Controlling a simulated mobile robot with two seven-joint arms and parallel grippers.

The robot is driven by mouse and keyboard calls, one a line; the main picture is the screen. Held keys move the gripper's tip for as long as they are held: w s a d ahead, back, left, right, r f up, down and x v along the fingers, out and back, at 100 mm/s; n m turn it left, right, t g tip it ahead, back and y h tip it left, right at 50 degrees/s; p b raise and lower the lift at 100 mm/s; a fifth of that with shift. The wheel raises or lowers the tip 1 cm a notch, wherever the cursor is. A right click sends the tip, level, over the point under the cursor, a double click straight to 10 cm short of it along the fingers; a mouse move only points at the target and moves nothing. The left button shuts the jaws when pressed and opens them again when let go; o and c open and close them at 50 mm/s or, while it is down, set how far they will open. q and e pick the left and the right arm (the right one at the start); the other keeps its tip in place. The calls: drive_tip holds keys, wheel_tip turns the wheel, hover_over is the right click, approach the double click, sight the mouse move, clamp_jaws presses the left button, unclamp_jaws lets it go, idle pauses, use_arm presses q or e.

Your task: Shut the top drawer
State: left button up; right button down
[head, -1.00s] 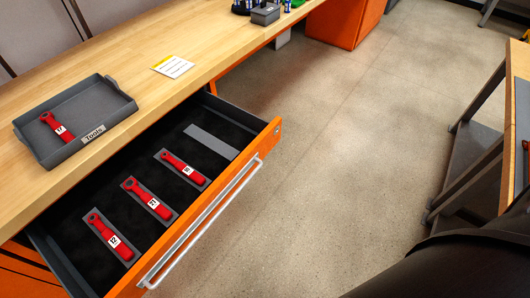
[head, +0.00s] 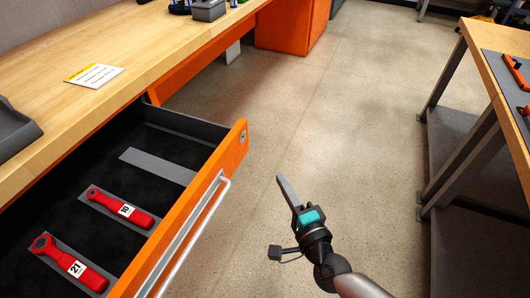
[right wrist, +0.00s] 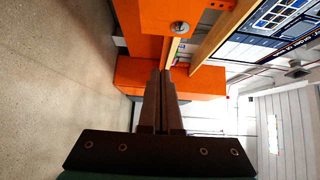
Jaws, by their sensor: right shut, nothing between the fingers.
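The top drawer (head: 235,150) is orange with a pale bar handle (head: 190,240), and it stands pulled out from under the wooden bench. Inside it, red wrenches labelled 10 (head: 122,209) and 21 (head: 70,265) lie in grey slots, and one grey slot (head: 158,166) is empty. My right gripper (head: 282,182) is shut and empty, over the floor to the right of the drawer front, apart from it. In the right wrist view its fingers (right wrist: 163,85) are together, with an orange front and a round lock (right wrist: 179,28) beyond. My left gripper is not in view.
The wooden bench top (head: 140,50) holds a grey tray (head: 12,130) at left and a printed card (head: 94,75). A second table (head: 500,60) with dark legs stands at right. The floor (head: 340,120) between is clear.

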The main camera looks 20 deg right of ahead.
drive_tip(key=b, duration=0.1)
approach(247, 139)
drive_tip(key=w+d, duration=0.3)
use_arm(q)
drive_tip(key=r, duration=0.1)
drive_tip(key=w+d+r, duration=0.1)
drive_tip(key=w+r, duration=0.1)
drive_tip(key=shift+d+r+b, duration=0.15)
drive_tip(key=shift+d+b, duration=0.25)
use_arm(e)
drive_tip(key=w+a, duration=0.3)
drive_tip(key=shift+a+f, duration=0.1)
drive_tip(key=shift+a, duration=0.2)
